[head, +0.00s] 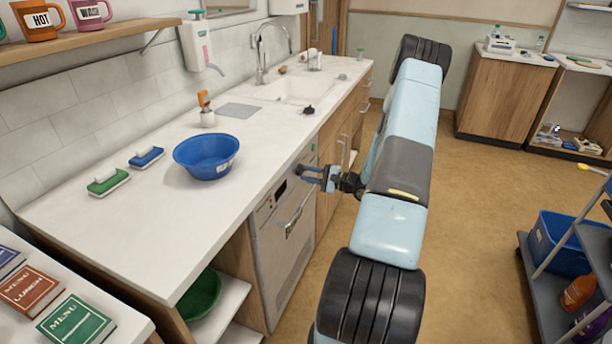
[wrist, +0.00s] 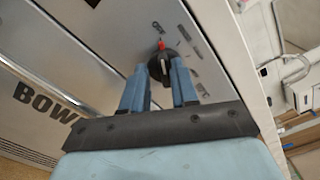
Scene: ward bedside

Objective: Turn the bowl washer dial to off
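The bowl washer (head: 280,245) is a pale built-in machine under the counter, with a bar handle on its front. Its dial (wrist: 160,70) is a round black knob with a light pointer line, on the grey panel in the wrist view. My gripper (head: 304,174) is at the washer's upper front edge. In the wrist view its two blue fingers (wrist: 160,82) are apart, with the dial between or just beyond their tips. I cannot tell whether they touch it. The dial is hidden in the head view.
The white counter (head: 130,215) overhangs the washer, with a blue bowl (head: 206,157), green and blue brushes and a sink (head: 296,90) on top. A green bowl (head: 200,295) is on the shelf left of the washer. The floor (head: 470,220) right of my arm is clear; a cart (head: 548,290) stands further right.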

